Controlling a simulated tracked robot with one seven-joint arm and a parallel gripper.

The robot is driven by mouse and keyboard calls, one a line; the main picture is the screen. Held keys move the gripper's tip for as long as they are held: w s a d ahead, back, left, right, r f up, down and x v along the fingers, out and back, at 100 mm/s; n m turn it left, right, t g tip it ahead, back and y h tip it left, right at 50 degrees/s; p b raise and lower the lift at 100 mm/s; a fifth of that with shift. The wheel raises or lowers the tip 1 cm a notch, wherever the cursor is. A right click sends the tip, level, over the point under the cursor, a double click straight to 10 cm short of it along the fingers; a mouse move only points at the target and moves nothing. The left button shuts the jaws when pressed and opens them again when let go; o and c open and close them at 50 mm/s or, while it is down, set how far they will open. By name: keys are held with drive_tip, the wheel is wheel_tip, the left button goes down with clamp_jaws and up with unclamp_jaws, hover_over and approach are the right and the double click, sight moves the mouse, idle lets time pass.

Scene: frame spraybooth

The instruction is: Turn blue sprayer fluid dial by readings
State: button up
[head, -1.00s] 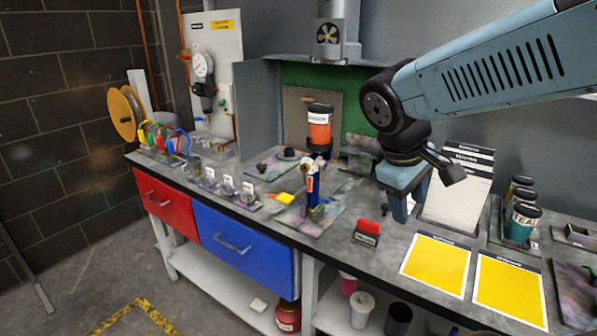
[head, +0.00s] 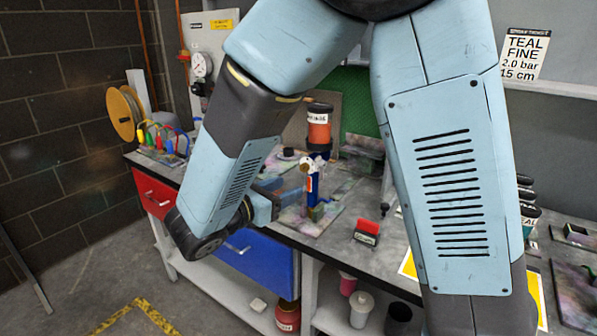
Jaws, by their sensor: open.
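The blue sprayer (head: 312,188) stands upright on a paint-stained board on the bench, with a pale metal head at its top. An orange-banded cup (head: 319,128) with a dark lid shows just behind and above it. My gripper (head: 290,190) is just left of the sprayer, pointing right at it, with its fingers open. I cannot tell whether a finger touches the sprayer. The dial itself is too small to make out. A card (head: 525,55) on the wall reads teal, fine, 2.0 bar, 15 cm. The pressure gauge (head: 202,65) on the left panel is too small to read.
A red-topped block (head: 367,231) stands right of the sprayer. Coloured hoses (head: 165,140) and a yellow reel (head: 124,113) are at the left end. My arm hides much of the bench's left front and right side. Red and blue drawers (head: 262,262) are below.

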drive_tip(key=n+t+y, duration=0.1)
drive_tip(key=n+t, duration=0.1)
approach(303, 168)
drive_tip(key=x, duration=0.8)
drive_tip(key=shift+c, duration=0.5)
clamp_jaws()
